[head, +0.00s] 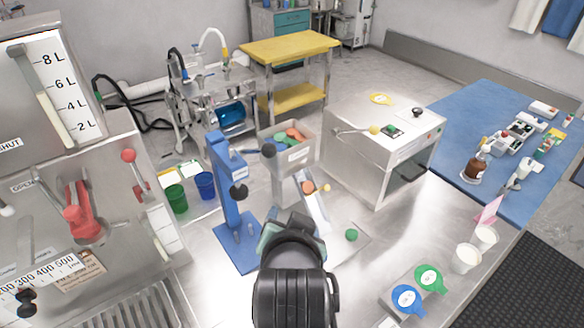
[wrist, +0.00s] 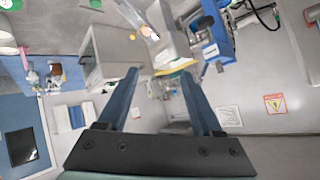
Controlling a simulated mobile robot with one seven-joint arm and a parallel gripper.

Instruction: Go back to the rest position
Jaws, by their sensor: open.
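My arm (head: 292,285) rises from the bottom centre of the head view, in front of the bean grinder. Its black wrist hides most of the hand there. In the wrist view my gripper (wrist: 160,73) shows two blue-grey fingers spread wide apart, with nothing between them. The wrist view is upside down. The grinder has a grey hopper box (head: 289,150) holding green and orange pieces. A chute (head: 313,203) slopes down from it, with a few pieces on it. A green piece (head: 351,235) lies on the plate at its foot.
A blue press (head: 229,190) stands just left of my arm, close to it. A steel box (head: 385,145) stands to the right. White cups (head: 466,258) and blue and green lidded items (head: 408,298) are near the front right.

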